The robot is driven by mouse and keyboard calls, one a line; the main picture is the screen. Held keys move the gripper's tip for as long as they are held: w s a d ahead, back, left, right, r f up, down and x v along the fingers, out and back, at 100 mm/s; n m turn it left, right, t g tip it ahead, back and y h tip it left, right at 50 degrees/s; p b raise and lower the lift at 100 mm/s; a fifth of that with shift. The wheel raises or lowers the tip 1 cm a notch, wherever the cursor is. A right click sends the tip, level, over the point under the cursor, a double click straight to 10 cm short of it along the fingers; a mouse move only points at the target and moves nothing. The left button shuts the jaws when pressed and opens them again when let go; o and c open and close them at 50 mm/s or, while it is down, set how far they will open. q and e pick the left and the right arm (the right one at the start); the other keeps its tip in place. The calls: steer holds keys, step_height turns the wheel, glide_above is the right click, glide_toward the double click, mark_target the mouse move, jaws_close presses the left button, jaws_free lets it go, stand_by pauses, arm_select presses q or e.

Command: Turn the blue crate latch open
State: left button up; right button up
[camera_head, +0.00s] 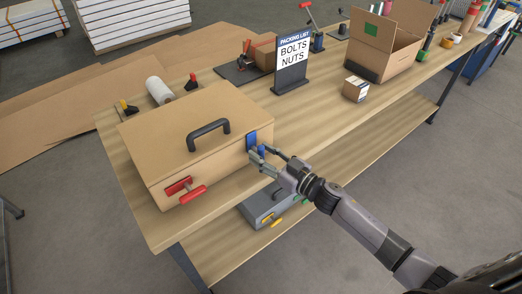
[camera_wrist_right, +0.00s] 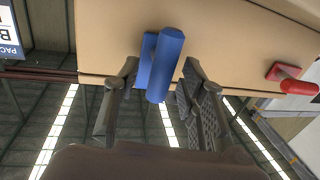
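A tan crate (camera_head: 190,125) with a black top handle (camera_head: 208,134) stands on the wooden workbench. The blue latch (camera_head: 252,140) is on the front face near the right corner. In the right wrist view the blue latch (camera_wrist_right: 165,62) has a thick bar, tilted slightly from vertical. My right gripper (camera_head: 262,158) is at the blue latch, and in the wrist view its fingers (camera_wrist_right: 160,82) stand apart on either side of the bar. The right finger looks very close to the bar; contact is unclear. My left gripper is not in view.
A red latch (camera_head: 187,190) is at the crate's left front. A grey case (camera_head: 268,205) is on the lower shelf below my right gripper. A packing list sign (camera_head: 292,62), a small box (camera_head: 355,89) and an open carton (camera_head: 390,50) stand farther along the bench.

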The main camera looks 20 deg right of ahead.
steer(key=shift+w+a, duration=0.3)
steer(key=shift+w, duration=0.1)
jaws_close()
stand_by(0.4)
